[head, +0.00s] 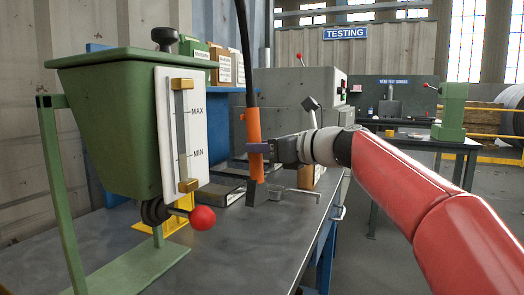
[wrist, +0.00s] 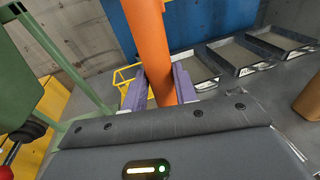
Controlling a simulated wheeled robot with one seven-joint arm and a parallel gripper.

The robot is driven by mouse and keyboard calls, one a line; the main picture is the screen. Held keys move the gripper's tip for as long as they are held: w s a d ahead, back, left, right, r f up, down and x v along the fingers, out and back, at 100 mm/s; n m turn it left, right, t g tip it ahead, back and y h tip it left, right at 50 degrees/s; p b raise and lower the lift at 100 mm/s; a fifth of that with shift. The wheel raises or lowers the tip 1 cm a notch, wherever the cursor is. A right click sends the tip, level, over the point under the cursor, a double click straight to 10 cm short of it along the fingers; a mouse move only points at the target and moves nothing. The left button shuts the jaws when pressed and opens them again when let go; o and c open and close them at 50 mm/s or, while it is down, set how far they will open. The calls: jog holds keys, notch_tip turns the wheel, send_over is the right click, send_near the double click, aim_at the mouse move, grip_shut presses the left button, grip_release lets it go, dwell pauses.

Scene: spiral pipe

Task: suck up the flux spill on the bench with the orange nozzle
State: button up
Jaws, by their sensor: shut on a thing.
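The orange nozzle (head: 254,135) hangs upright on a black hose (head: 243,40), its dark tip (head: 251,192) pointing down over the bench (head: 235,240). My gripper (head: 258,148) comes in from the right and is shut around the nozzle's orange body. In the wrist view the nozzle (wrist: 150,40) passes between my gripper's two purple fingers (wrist: 158,90); its lower end is hidden there by my gripper's body. I cannot tell from the head view whether the tip touches the bench. I cannot clearly make out the flux spill in either view.
A green hopper (head: 120,110) with a MAX/MIN gauge and a red ball knob (head: 202,218) stands left of the nozzle. Shallow trays (wrist: 238,56) lie on the bench behind it. A grey machine (head: 290,95) stands further back. The front bench top is clear.

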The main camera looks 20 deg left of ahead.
aim_at(258, 113)
jog(key=shift+r, duration=3.7)
